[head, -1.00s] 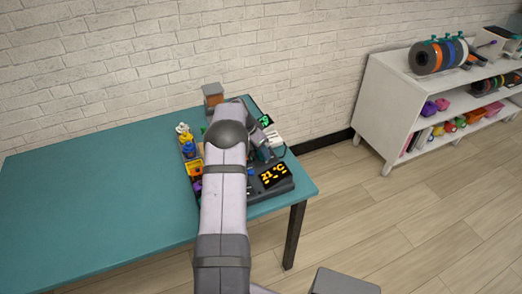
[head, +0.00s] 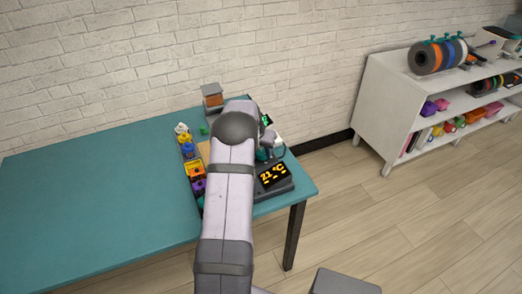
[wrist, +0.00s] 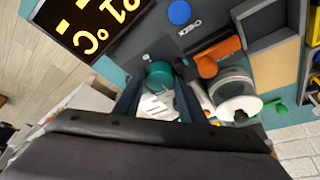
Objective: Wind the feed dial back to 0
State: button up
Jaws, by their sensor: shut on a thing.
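A teal round knob (wrist: 160,75), which looks like the feed dial, sits on the dark machine panel in the wrist view. My gripper (wrist: 157,88) has one finger on each side of it and is shut on it. A white part with dark marks (wrist: 157,105) shows between the fingers. The knob's reading cannot be made out. In the head view the machine (head: 280,187) stands at the right end of the teal table, and my arm hides much of it.
A black display (head: 272,174) reads 21 °C in orange. A blue button (wrist: 179,12) marked CHECK, an orange part (wrist: 206,67) and a white-topped cylinder (wrist: 236,100) are near the gripper. The teal table (head: 90,190) is clear on the left. A white shelf (head: 385,115) stands right.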

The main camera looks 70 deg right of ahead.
dwell(0.4)
jog(key=o, duration=1)
jog(key=shift+r, duration=0.1)
jog(key=shift+b+v, duration=0.95)
jog(key=shift+v, duration=2.65)
